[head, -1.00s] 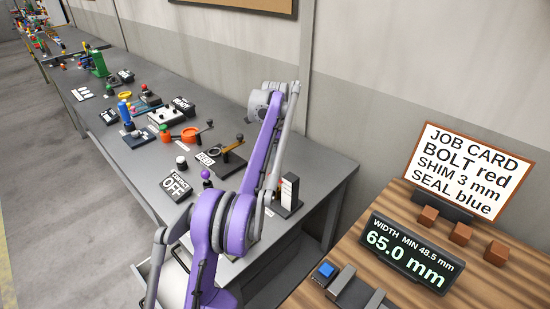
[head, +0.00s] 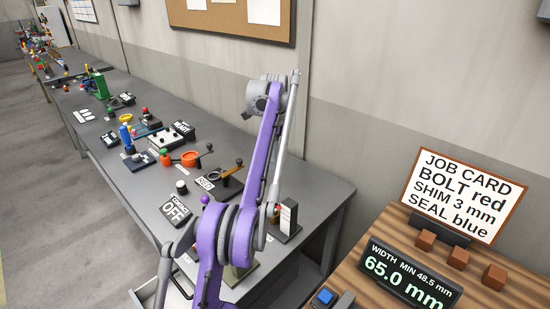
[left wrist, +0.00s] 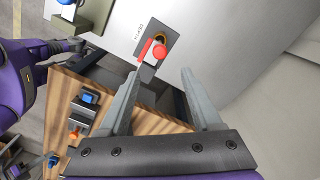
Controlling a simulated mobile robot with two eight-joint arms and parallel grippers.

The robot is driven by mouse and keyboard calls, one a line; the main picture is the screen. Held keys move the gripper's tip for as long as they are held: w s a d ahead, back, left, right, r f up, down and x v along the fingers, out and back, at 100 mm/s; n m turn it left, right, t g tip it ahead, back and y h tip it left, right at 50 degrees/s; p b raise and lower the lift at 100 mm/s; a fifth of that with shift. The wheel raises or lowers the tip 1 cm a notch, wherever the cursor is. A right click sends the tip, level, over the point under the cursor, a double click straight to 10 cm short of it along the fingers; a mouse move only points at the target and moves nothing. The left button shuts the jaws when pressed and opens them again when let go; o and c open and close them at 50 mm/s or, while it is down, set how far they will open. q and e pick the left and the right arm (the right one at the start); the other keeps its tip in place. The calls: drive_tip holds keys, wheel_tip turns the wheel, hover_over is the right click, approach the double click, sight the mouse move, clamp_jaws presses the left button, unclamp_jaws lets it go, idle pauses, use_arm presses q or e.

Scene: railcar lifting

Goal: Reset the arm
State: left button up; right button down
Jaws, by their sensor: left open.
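My left arm (head: 265,150) is purple and grey. In the head view it rises from the bottom middle to a high bend before the wall, and a grey link runs down from there. My left gripper (left wrist: 159,72) shows clearly in the left wrist view. Its two grey fingers are spread apart with nothing between them. In the head view the left fingertips cannot be made out. My right gripper is not in view.
A wooden table (head: 392,245) at right holds a job card (head: 465,195), brown blocks and a display (head: 410,275) reading 65.0 mm.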

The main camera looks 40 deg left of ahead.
use_arm(q)
drive_tip(key=s+d+n+t, duration=0.2)
drive_tip(key=s+d+n, duration=0.15)
drive_tip(key=d, duration=0.55)
drive_tip(key=s+d+n+t, duration=0.15)
drive_tip(key=s+d, duration=0.35)
drive_tip(key=d, duration=0.5)
drive_tip(key=s+d+f+n+t, duration=0.1)
drive_tip(key=s+d+f+n, duration=0.2)
drive_tip(key=s+d+f, duration=0.2)
drive_tip(key=s+d+f+n+t, duration=0.2)
drive_tip(key=s+d+f, duration=0.4)
drive_tip(key=s+f, duration=0.5)
drive_tip(key=shift+s+f+n, duration=0.15)
drive_tip(key=shift+s+n, duration=0.65)
drive_tip(key=shift+n, duration=0.1)
drive_tip(key=shift+a, duration=0.1)
